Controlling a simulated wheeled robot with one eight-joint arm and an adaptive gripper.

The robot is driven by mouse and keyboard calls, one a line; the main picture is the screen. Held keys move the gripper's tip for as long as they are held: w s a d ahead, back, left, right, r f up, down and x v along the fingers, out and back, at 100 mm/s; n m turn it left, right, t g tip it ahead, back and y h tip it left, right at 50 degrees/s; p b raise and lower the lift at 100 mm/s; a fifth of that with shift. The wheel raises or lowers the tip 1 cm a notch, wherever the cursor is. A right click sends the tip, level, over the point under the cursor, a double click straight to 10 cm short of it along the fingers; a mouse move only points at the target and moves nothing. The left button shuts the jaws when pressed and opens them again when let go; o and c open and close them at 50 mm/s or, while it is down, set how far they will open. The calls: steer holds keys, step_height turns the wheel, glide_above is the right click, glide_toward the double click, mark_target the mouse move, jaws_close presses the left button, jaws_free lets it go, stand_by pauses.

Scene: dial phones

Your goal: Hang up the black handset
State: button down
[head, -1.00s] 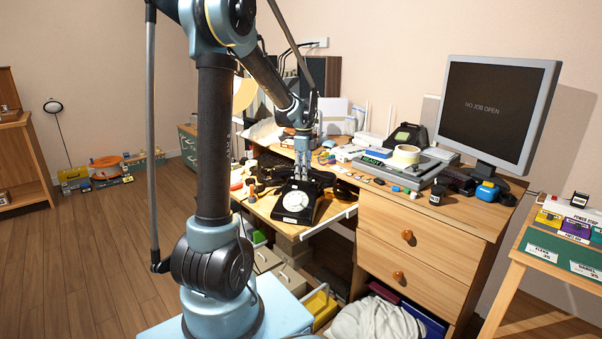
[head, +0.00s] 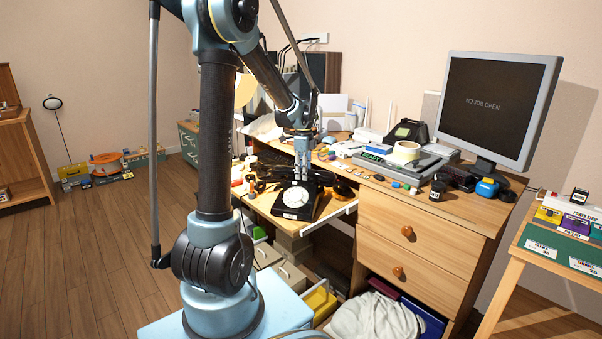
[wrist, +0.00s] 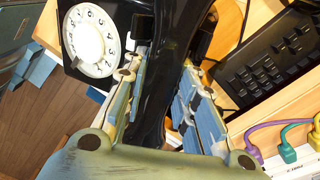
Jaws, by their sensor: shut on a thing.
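The black dial phone (head: 295,204) with a white dial sits on the pulled-out desk shelf in the head view. Its dial and part of its body (wrist: 92,38) show at the upper left in the wrist view. My gripper (head: 302,170) points down at the back of the phone. It is shut on the black handset (wrist: 158,95), whose grip runs lengthwise between the two fingers in the wrist view. The handset lies close beside or over the phone's top. I cannot tell whether it touches the cradle, which is hidden behind the fingers and handset.
A dark keyboard (wrist: 275,75) and colored plugs (wrist: 288,150) lie to the right in the wrist view. The shelf around the phone is cluttered with dark objects.

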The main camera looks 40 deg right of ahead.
steer(key=c, duration=1.2)
jaws_free()
steer(key=shift+r, duration=0.1)
step_height(320, 180, up, 12)
steer(key=shift+f, duration=0.1)
steer(key=shift+w+a, duration=0.1)
steer(key=a+f+n, duration=0.1)
steer(key=a+n, duration=1.2)
steer(key=a, duration=1.6)
steer(key=s+a+f+n, duration=0.4)
steer(key=a+n, duration=0.1)
steer(key=a, duration=0.1)
steer(key=s+a+f+n+t, duration=0.1)
steer(key=s+a+f+n, duration=0.3)
steer(key=a+f+n, duration=0.1)
steer(key=s+a+f+n+t, duration=0.1)
steer(key=s+a+f+n, duration=0.3)
steer(key=a+n, duration=0.2)
steer(key=shift+s+a+f, duration=0.1)
steer(key=shift+s+a, duration=0.1)
steer(key=shift+a, duration=0.3)
steer(key=shift+s+a+f, duration=0.1)
steer(key=shift+s+a, duration=0.1)
steer(key=shift+a, duration=0.25)
